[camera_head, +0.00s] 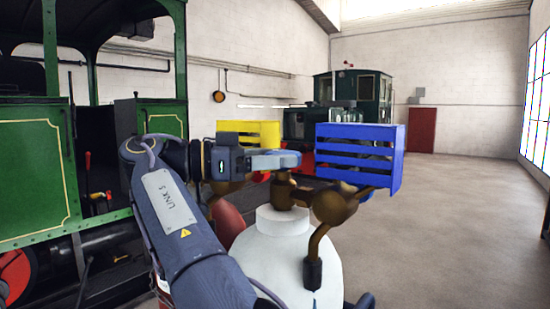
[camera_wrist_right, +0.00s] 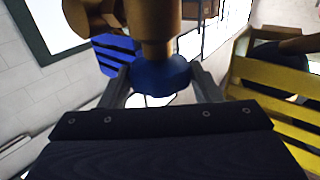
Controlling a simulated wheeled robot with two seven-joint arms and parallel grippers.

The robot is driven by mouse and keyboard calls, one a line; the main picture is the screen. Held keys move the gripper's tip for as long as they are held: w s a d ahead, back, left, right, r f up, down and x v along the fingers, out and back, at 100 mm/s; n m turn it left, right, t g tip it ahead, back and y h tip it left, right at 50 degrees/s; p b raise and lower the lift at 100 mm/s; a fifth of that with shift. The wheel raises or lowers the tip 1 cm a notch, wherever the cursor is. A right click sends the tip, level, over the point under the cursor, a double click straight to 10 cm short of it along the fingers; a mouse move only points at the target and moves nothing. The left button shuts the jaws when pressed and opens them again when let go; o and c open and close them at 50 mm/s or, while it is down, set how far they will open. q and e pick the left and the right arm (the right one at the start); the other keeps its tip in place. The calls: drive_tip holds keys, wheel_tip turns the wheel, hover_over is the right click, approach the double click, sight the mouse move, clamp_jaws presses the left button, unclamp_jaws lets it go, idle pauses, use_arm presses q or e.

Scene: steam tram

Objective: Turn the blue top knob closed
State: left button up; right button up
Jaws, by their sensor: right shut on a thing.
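The blue top knob (camera_wrist_right: 161,76) sits on the end of a brass valve stem in the right wrist view. My right gripper (camera_wrist_right: 163,84) has one finger on each side of the knob and is shut on it. In the head view, my right gripper (camera_head: 283,159) reaches in level from the left at the top of the brass valve (camera_head: 283,190). There I cannot clearly tell the knob from the fingers. The valve stands upright on a white tank (camera_head: 285,255). My left gripper is not in view.
A blue slatted crate (camera_head: 358,155) is just right of the valve, and a yellow crate (camera_head: 248,128) is behind my gripper. Brass fittings (camera_head: 333,207) branch from the valve. A green steam tram (camera_head: 30,180) stands at the left. The floor (camera_head: 440,230) at the right is clear.

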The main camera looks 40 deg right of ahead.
drive_tip(key=shift+w+m+g+y, duration=0.15)
drive_tip(key=shift+m+g+y, duration=0.4)
drive_tip(key=shift+g, duration=0.45)
drive_tip(key=shift+m+g+y, duration=0.25)
drive_tip(key=shift+g, duration=0.15)
drive_tip(key=o, duration=0.7)
drive_tip(key=shift+d, duration=0.1)
drive_tip(key=shift+t, duration=0.3)
